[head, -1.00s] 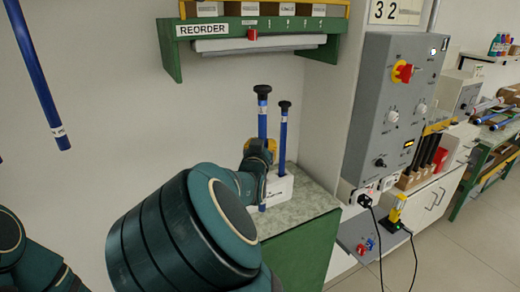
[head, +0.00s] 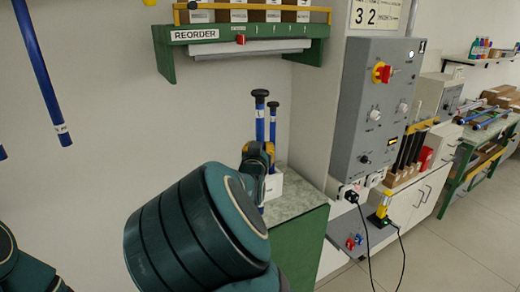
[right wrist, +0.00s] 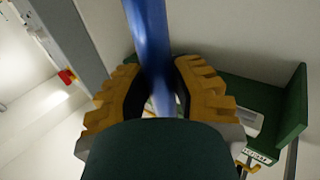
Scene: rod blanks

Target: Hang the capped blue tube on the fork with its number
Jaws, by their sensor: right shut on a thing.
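My right gripper (head: 258,150) is shut on a blue tube (head: 260,122) with a black cap (head: 261,93); the tube is about upright. In the right wrist view the yellow-padded jaws (right wrist: 157,88) close around the blue tube (right wrist: 148,30). A second capped blue tube (head: 272,128) stands just behind it in a white block (head: 282,186) on the bench. The held tube's lower end shows in front of the block, partly hidden by my gripper. Another blue tube (head: 41,75) hangs at the left, its top out of view. The forks and their numbers are not readable. My left gripper is out of view.
A green REORDER shelf (head: 168,50) with boxes is on the wall above. A grey control panel (head: 375,105) with knobs is to the right. The bench top (head: 300,203) holds the block. The wall between the hanging tube and the bench is clear.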

